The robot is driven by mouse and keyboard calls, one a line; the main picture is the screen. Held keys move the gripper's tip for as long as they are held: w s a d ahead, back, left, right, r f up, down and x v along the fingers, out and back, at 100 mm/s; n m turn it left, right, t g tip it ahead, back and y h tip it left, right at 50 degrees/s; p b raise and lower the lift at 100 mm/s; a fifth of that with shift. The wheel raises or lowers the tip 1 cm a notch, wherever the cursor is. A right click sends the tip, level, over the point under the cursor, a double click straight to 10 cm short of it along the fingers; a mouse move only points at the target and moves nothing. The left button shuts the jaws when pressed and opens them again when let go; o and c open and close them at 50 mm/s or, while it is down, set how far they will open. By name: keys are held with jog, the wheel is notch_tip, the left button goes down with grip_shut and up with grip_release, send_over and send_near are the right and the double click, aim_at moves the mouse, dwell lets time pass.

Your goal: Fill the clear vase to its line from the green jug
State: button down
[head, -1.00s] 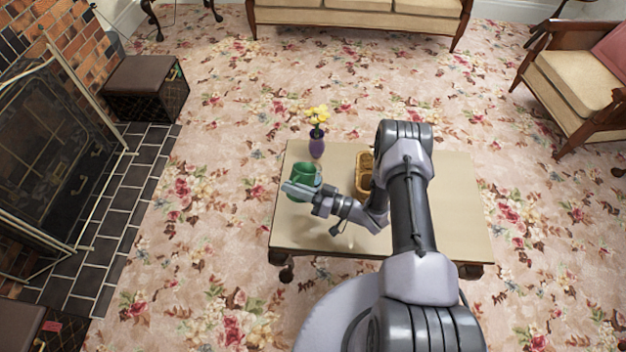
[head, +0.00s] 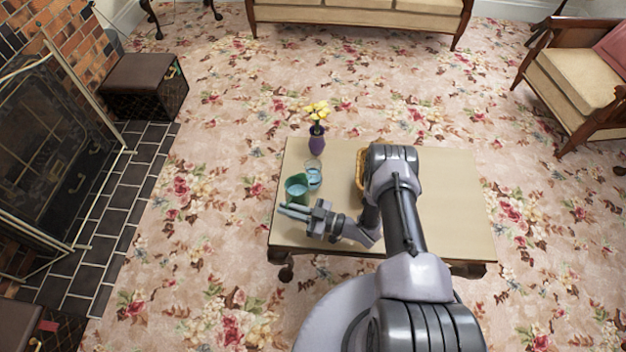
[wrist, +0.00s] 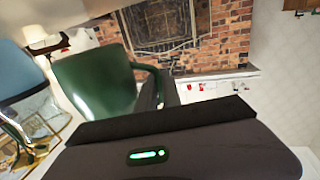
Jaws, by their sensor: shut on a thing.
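The green jug (head: 296,189) is in my gripper (head: 294,211), at the left part of the table in the head view. Its mouth faces up with bluish liquid inside; I cannot tell its exact tilt. In the wrist view the green jug (wrist: 92,84) and its handle show just beyond the dark jaw (wrist: 165,121). My gripper is shut on the jug, with the grip itself partly hidden. The clear vase (head: 314,175) stands upright on the table, behind and right of the jug, with pale blue liquid in it. Its line is too small to make out.
A purple vase with yellow flowers (head: 317,143) stands behind the clear vase. A wicker basket (head: 361,172) is partly hidden by my arm. The table (head: 460,205) is bare on the right. The fireplace (head: 50,150) is off to the left.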

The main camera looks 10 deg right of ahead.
aim_at(287, 205)
jog(key=shift+r+p, duration=1.1)
jog(key=shift+r, duration=0.55)
jog(key=shift+f, duration=0.1)
